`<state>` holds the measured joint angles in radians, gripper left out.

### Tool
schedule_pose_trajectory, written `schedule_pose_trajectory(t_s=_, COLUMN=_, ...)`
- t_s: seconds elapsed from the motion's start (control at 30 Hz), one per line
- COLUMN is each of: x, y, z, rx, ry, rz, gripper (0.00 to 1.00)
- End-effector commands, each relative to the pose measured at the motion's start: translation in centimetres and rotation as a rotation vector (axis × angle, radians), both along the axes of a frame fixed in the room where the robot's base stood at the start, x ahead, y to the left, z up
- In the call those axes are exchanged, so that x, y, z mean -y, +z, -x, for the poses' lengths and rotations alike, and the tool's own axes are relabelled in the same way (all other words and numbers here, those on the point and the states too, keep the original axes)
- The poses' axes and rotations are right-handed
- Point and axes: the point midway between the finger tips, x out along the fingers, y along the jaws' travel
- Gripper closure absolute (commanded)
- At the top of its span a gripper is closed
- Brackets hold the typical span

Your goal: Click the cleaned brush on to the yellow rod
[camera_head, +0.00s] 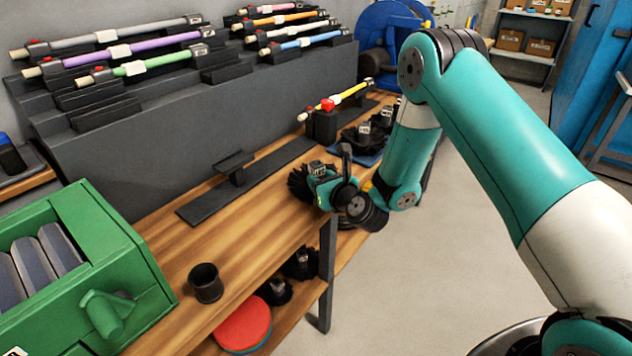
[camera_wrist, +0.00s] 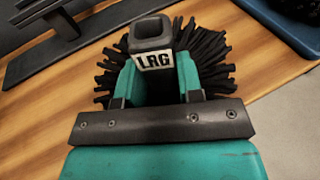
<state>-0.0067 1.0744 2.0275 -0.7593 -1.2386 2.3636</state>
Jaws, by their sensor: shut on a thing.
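My gripper (camera_wrist: 160,80) is shut on a black bristled brush (camera_wrist: 205,43) with a square socket and a white LRG label facing the wrist camera. In the head view my gripper (camera_head: 322,183) holds this brush (camera_head: 299,182) over or at the bench, near its right edge; I cannot tell if it touches the wood. The yellow rod (camera_head: 353,92) lies in a black stand with a red clamp (camera_head: 327,104), farther back on the bench. The brush is apart from the rod.
A grey rack (camera_head: 200,110) holds several coloured rods behind the bench. More dark brushes (camera_head: 383,118) sit on a blue mat beside the yellow rod. An empty black holder (camera_head: 236,168) stands on a bar. A black cup (camera_head: 206,283) and green machine (camera_head: 85,260) are at front left.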

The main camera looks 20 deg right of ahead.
Motion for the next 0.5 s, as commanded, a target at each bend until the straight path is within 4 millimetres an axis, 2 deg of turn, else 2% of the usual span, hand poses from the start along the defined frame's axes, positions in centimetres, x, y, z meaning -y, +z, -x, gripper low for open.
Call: schedule_pose_trajectory(t_s=0.5, x=0.0, y=3.6, z=0.0, rx=0.001, ry=-0.001, rz=0.001, gripper=1.0)
